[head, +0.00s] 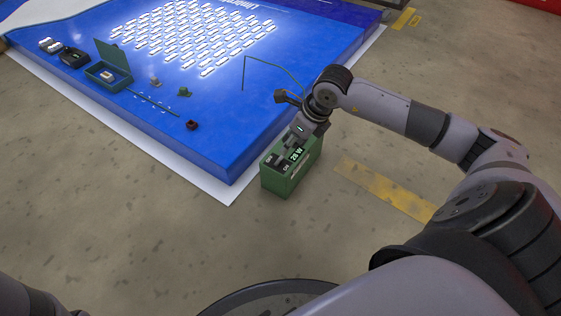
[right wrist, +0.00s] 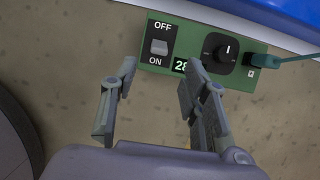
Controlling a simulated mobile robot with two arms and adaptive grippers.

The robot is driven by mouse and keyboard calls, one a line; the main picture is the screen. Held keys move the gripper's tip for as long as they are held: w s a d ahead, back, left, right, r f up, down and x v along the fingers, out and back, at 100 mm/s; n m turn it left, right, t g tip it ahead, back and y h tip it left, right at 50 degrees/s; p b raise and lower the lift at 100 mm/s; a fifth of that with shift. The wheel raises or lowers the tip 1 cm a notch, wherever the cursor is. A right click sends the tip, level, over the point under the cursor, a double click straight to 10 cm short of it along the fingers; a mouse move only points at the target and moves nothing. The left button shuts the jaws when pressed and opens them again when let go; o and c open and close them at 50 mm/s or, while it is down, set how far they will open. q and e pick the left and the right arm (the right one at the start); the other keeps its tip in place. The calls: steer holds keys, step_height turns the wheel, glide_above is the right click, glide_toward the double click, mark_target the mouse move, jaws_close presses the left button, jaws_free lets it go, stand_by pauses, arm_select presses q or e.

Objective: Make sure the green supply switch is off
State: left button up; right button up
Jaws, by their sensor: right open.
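The green supply box (head: 280,178) stands on the floor beside the blue panel's near corner. In the right wrist view its top (right wrist: 142,62) carries a pale rocker switch (right wrist: 159,47), with OFF printed above and ON below. I cannot tell surely which way the rocker is tipped. A lit display (head: 296,154) on the box reads about 28 W; in the wrist view a finger partly hides it. My right gripper (right wrist: 160,72) is open and empty, its fingertips just below the switch in the wrist view, apart from it. My left gripper is out of view.
A black dial (right wrist: 222,52) and a plug with a green cable (right wrist: 285,58) sit right of the switch. The lit blue panel (head: 200,110) lies behind the box, holding a small open green case (head: 108,75). Floor in front is clear.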

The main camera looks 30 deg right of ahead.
mark_target(281, 156)
steer(key=b+x, duration=0.5)
steer(key=x, duration=0.4)
steer(key=shift+c, duration=0.3)
jaws_close()
